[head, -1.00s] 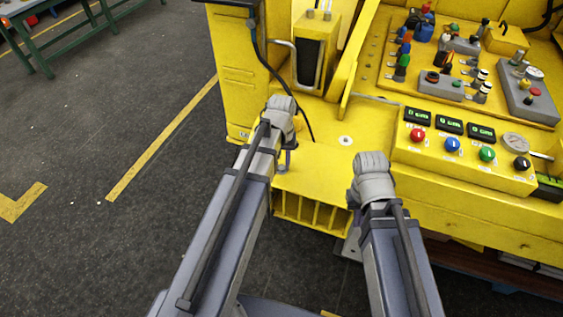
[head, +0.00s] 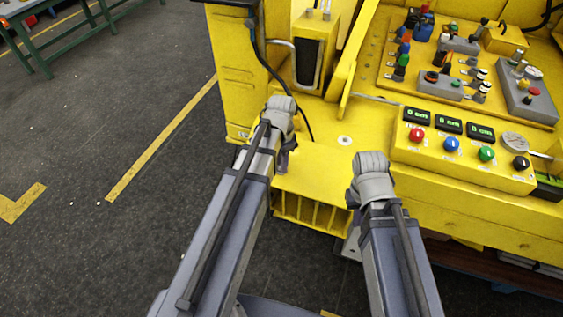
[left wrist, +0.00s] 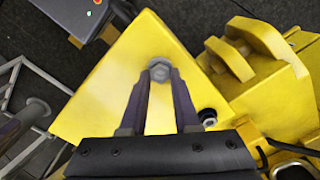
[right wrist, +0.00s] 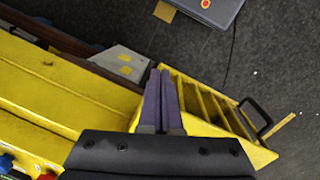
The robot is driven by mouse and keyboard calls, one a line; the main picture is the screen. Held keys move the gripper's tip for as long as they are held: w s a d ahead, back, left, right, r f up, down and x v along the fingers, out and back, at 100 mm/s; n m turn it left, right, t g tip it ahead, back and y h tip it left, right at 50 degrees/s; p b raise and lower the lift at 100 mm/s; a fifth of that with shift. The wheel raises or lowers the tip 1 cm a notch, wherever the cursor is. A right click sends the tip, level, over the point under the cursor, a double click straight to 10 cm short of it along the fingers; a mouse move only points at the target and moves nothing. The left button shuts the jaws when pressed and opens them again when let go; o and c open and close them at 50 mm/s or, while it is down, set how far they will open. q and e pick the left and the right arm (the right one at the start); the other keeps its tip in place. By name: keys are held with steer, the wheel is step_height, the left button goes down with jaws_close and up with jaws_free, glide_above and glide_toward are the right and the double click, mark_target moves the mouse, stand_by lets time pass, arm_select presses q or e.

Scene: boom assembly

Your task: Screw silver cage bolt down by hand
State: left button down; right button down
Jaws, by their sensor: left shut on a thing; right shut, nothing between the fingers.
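The silver bolt (left wrist: 158,70) has a hex head and a wide round flange. It stands on the yellow plate (left wrist: 105,95) in the left wrist view, its shaft hidden below the head. My left gripper (left wrist: 160,79) is shut on the bolt, with one finger on each side of the head. In the head view my left gripper (head: 283,158) is over the yellow surface (head: 315,175), and the bolt cannot be made out there. My right gripper (right wrist: 164,72) is shut and empty, apart from the bolt, above the front of the yellow slotted part (right wrist: 205,105).
A yellow control box (head: 470,160) with coloured buttons and displays stands right of my arms. A sloped panel (head: 465,65) with knobs is behind it. A black cable (head: 275,65) hangs close behind my left gripper. Open dark floor (head: 90,150) lies left.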

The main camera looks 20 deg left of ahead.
arm_select(q)
steer(key=shift+w+m, duration=0.1)
steer(key=shift+m, duration=1.6)
steer(key=shift+a+m, duration=0.1)
steer(key=shift+m, duration=0.2)
steer(key=c, duration=0.6)
jaws_free()
steer(key=shift+c, duration=0.2)
step_height(320, 180, up, 8)
steer(key=p, duration=0.7)
steer(key=shift+p, duration=0.4)
steer(key=shift+f, duration=0.1)
